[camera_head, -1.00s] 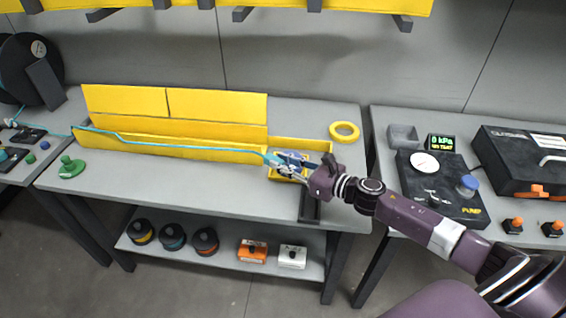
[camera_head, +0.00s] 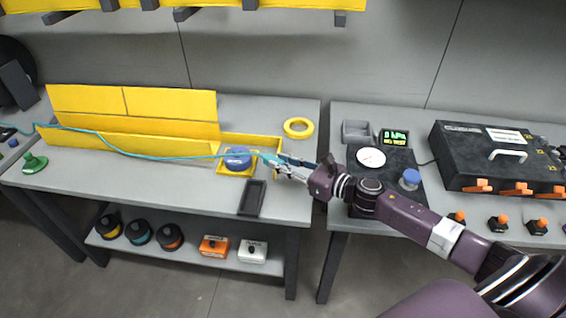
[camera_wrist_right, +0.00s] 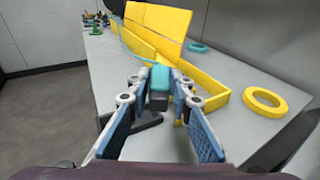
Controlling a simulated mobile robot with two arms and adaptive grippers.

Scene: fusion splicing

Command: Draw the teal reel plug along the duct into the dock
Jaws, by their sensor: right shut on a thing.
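My right gripper (camera_head: 282,166) is shut on the teal plug (camera_head: 268,158), just right of the yellow tray (camera_head: 222,172) at the table's right side. In the right wrist view the plug (camera_wrist_right: 159,85) sits between the blue-padded fingers (camera_wrist_right: 160,95). A teal line (camera_head: 185,158) runs from the plug leftward over the tray and along the yellow duct (camera_head: 130,140). I cannot tell whether all of it lies inside the duct. A round blue piece (camera_head: 237,155) sits in the tray, under or beside the line. I cannot tell which part is the dock. My left gripper is not in view.
A black shallow tray (camera_head: 252,198) lies at the table's front edge. A yellow ring (camera_head: 299,127) lies behind my gripper. A green knob piece (camera_head: 34,163) stands at left.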

